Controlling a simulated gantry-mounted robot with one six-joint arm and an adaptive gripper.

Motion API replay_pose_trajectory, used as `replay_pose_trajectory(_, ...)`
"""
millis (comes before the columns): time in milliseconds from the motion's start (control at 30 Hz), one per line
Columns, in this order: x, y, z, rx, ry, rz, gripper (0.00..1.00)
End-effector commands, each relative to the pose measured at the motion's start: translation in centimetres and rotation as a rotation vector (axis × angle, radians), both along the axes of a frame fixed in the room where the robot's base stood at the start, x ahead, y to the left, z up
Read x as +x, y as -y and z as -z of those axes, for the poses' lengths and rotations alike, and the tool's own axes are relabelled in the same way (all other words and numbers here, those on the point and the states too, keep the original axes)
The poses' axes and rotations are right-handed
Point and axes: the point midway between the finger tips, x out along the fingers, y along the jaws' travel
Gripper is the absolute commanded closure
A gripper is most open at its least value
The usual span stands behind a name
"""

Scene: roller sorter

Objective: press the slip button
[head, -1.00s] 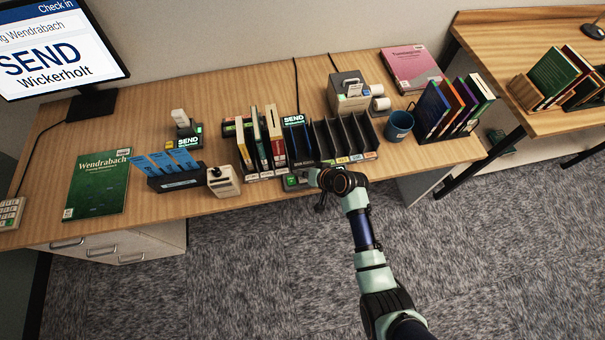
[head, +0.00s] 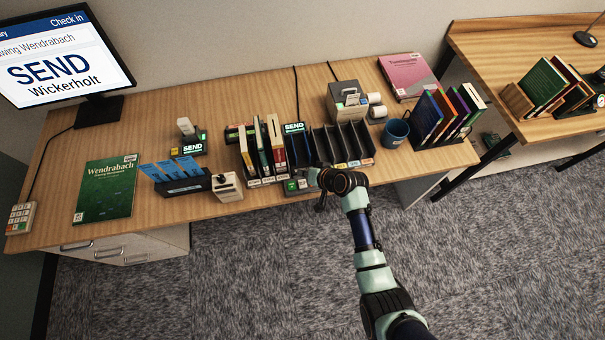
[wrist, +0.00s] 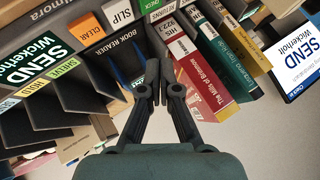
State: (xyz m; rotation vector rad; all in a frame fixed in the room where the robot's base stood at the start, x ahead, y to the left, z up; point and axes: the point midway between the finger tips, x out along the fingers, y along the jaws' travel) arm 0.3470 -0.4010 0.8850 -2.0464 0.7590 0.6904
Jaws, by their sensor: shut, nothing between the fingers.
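The slip button is a pale key marked SLIP (wrist: 118,13) on the dark book reader (wrist: 120,52). It sits between an orange CLEAR key (wrist: 88,29) and a green key (wrist: 149,6) in the wrist view. In the head view the reader (head: 296,194) is at the desk's front edge, below the sorter slots. My gripper (wrist: 160,78) is shut and empty, its fingertips at the reader's edge in the picture, below and right of the SLIP key. I cannot tell whether they touch anything. In the head view my gripper (head: 319,187) is just right of the reader, its fingertips mostly hidden by the wrist.
Upright books (head: 262,146) and dark slot dividers (head: 345,147) stand close behind the reader. A cream device (head: 228,187) and a black tray of blue slips (head: 183,184) stand to its left. A monitor (head: 64,62) reads SEND Wickerholt. A blue mug (head: 395,132) is to the right.

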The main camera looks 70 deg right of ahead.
Motion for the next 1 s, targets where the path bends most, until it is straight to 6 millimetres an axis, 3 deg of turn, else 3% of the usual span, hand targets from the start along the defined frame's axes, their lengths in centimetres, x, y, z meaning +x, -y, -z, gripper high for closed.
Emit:
replay_pose_trajectory(800, 0.0, 0.0, 0.1, 0.0, 0.0, 0.0, 1.0)
replay_pose_trajectory(900, 1.5, -1.2, -1.1, -0.029, -0.005, -0.048, 1.0)
replay_pose_trajectory(1000, 5.3, -4.7, -4.4, -0.109, -0.015, -0.172, 1.0)
